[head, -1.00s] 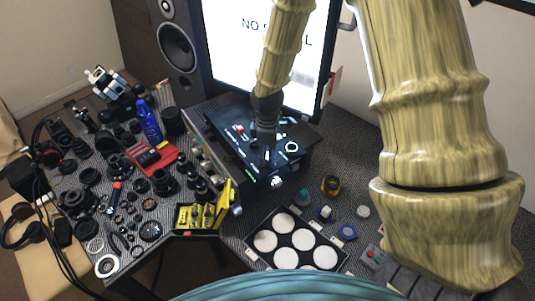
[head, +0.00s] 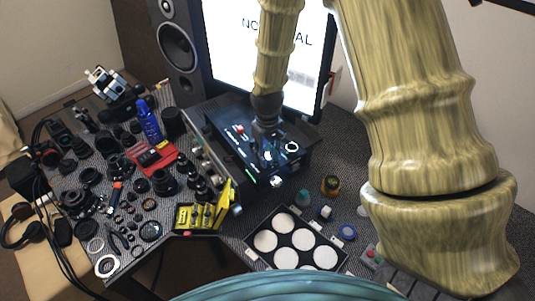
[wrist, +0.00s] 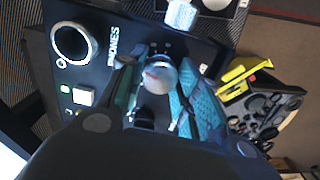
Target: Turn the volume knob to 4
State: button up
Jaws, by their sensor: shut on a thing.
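The dark control box (head: 232,155) stands below the screen, its top panel facing up. In the wrist view a round silver knob (wrist: 158,77) with a red mark sits on this panel (wrist: 120,45), near a label of which "ONES" can be read. My gripper (wrist: 157,88) is shut on this knob, with one teal finger on each side of it. In the head view my gripper (head: 267,152) points down at the panel and hides most of the knob. The scale numbers around the knob are too small to read.
A round dark dial with a white ring (wrist: 72,43) and a lit white button (wrist: 84,95) share the panel. A silver knob (head: 277,182) sticks out of the box's front. A yellow case (head: 203,213) and a tray of white discs (head: 297,243) stand in front.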

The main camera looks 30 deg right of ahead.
aim_at(268, 155)
jog(key=shift+m, duration=1.3)
jog(key=shift+w, duration=0.1)
jog(key=o, duration=1)
jog(key=shift+o, duration=0.2)
notch_tip(268, 155, up, 12)
jog(key=shift+d, duration=0.1)
